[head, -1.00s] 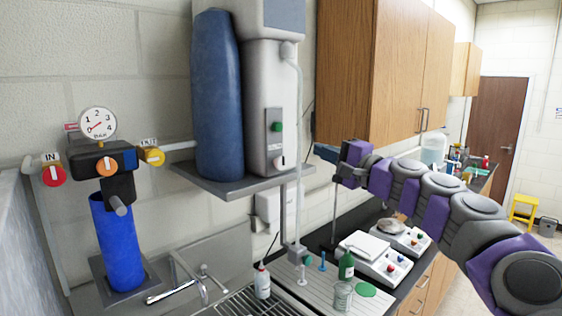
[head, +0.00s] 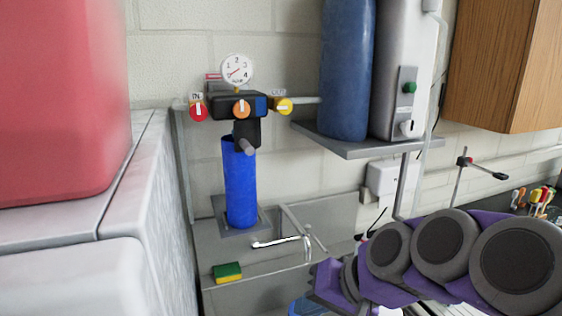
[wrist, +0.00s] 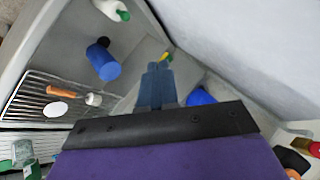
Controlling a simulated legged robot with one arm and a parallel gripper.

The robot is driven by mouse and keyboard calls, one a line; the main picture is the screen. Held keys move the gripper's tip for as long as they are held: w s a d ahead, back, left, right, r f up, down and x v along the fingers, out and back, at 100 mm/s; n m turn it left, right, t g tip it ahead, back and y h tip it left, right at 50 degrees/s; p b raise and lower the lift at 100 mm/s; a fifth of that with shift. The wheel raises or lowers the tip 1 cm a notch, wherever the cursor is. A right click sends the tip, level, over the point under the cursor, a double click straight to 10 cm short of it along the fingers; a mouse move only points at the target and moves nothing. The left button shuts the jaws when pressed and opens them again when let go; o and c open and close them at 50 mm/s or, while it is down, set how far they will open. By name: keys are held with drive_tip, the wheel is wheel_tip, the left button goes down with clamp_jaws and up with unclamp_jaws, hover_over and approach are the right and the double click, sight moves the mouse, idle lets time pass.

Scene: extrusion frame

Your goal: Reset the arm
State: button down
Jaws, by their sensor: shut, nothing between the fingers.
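My gripper (wrist: 156,72) shows in the wrist view as two blue-grey fingers lying together, shut and empty. It points down over the sink area, above a grey surface. In the head view my purple and grey arm crosses the lower right, its end low in front of the sink. The fingers cannot be made out clearly there.
A green and yellow sponge (head: 227,271) lies near the sink tap (head: 290,240). A blue filter cylinder (head: 240,182) hangs under a gauge (head: 237,69) on the wall. A wire rack (wrist: 45,100) holds several items. A large red object (head: 60,100) stands close at left.

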drive_tip(key=s+d+f+g+h, duration=0.2)
drive_tip(key=s+d+f, duration=0.1)
drive_tip(key=s+f, duration=0.3)
drive_tip(key=s+d+f+n+g+h+b, duration=0.1)
drive_tip(key=s+d+f+g+h, duration=0.1)
drive_tip(key=s+f, duration=0.4)
drive_tip(key=s+d+f+g+h+b, duration=0.1)
drive_tip(key=s+d+f+g+h, duration=0.1)
drive_tip(key=s+d+f, duration=0.2)
drive_tip(key=s+f, duration=0.2)
drive_tip(key=s, duration=0.2)
drive_tip(key=shift+s+d+f+h, duration=0.2)
drive_tip(key=shift+s+d+h, duration=0.15)
drive_tip(key=shift+s+h, duration=0.05)
idle(1.1)
